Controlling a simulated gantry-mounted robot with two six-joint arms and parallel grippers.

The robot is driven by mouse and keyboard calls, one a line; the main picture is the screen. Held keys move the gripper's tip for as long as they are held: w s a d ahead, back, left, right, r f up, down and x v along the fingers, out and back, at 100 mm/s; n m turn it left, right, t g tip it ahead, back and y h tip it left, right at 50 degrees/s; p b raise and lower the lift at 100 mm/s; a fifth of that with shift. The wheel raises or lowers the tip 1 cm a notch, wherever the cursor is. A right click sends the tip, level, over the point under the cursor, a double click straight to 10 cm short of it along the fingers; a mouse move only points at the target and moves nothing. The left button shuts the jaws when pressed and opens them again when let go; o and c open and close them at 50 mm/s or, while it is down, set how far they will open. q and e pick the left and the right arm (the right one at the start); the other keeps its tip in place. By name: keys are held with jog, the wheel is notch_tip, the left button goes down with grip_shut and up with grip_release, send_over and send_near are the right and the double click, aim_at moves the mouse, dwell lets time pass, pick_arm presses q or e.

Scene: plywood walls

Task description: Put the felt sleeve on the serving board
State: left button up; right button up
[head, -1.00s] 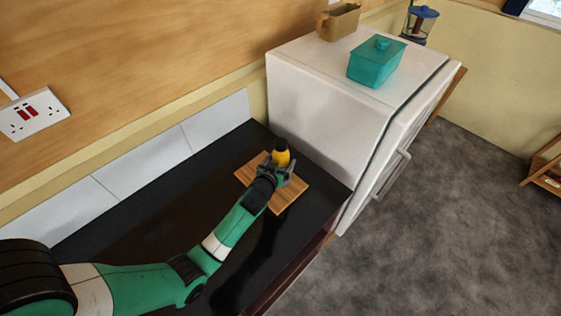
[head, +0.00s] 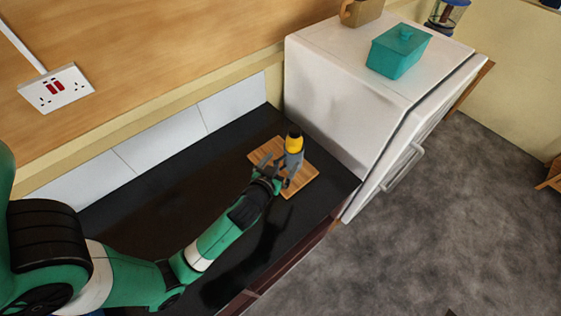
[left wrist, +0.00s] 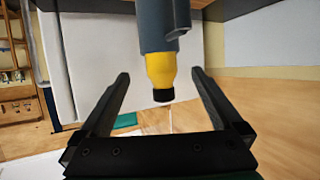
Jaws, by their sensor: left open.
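The felt sleeve (head: 292,161) is grey and sits around a yellow bottle (head: 294,142) with a black cap. Sleeve and bottle stand upright on the wooden serving board (head: 305,178), which lies on the black counter. My left gripper (head: 276,170) is open just to the lower left of the sleeve, its fingers apart over the board. In the left wrist view the picture is upside down; the grey sleeve (left wrist: 155,25) and yellow bottle (left wrist: 161,70) show between and beyond the open fingers. The sleeve's foot is partly hidden by the gripper. My right gripper is out of view.
A white fridge (head: 335,105) stands right beside the counter, behind the board. A teal lidded box (head: 398,55) and a tan container (head: 361,12) are on top of it. A socket (head: 55,88) is on the wall. The dark counter left of the board is clear.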

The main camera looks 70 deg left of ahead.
pick_arm(q)
jog(key=shift+s+d+r, duration=0.2)
jog(key=shift+s+d, duration=0.05)
jog(key=shift+s, duration=0.05)
jog(key=w+d+r+m+t+h, duration=0.1)
jog(key=w+d+r+t, duration=0.25)
jog(key=r, duration=0.75)
jog(key=w+d+r+m+t+h, duration=0.1)
jog(key=w+d+r+t, duration=0.3)
jog(key=r, duration=0.8)
jog(key=w+d+r+m+t+h, duration=0.1)
jog(key=w+d+r+t, duration=0.3)
jog(key=r, duration=0.7)
jog(key=s+d+r+m+t+h, duration=0.2)
jog(key=s+d+r, duration=0.1)
jog(key=r, duration=0.4)
jog(key=s+d+r+m+t+h, duration=0.2)
jog(key=s+d+r+h, duration=0.1)
jog(key=r, duration=0.5)
jog(key=s+d+r+m+t+h, duration=0.2)
jog(key=s+d+r+h, duration=0.1)
jog(key=r, duration=0.5)
jog(key=shift+s+d, duration=0.15)
jog(key=shift+d, duration=0.7)
jog(key=shift+r, duration=0.15)
